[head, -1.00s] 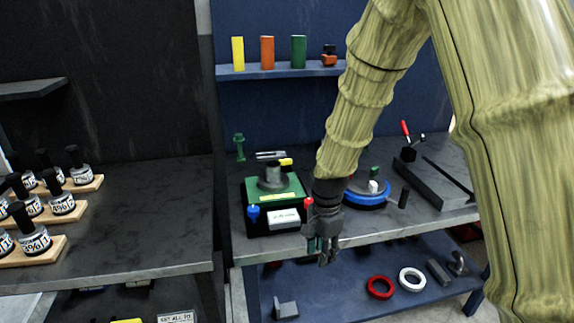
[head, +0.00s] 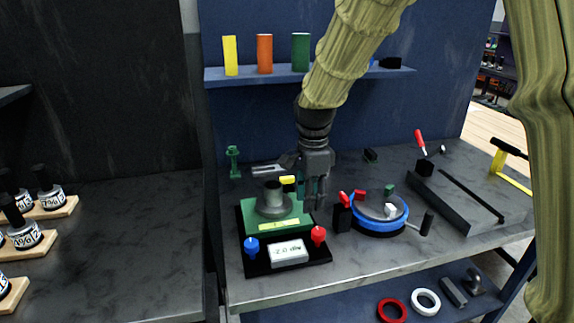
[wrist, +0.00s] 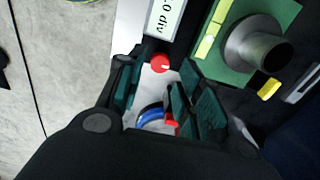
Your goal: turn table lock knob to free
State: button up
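The positioner has a green plate (head: 275,224) on a black base, with a grey cylinder (head: 273,200) and a yellow piece (head: 287,180). A blue knob (head: 251,247) is at its front left and a red knob (head: 318,236) at its front right. I cannot tell which knob is the table lock. My gripper (head: 314,198) points down above the right side of the positioner, apart from the knobs. In the wrist view its fingers (wrist: 160,97) are spread and empty; the red knob (wrist: 160,64) shows beyond the gap between them.
A grey rail (head: 440,205) and red-handled clamp (head: 421,142) lie farther right. A blue shelf (head: 340,78) is behind my arm. The bench's front strip is clear.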

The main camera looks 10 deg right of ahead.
aim_at(286, 181)
jog(key=i, duration=0.9)
jog(key=u, duration=0.05)
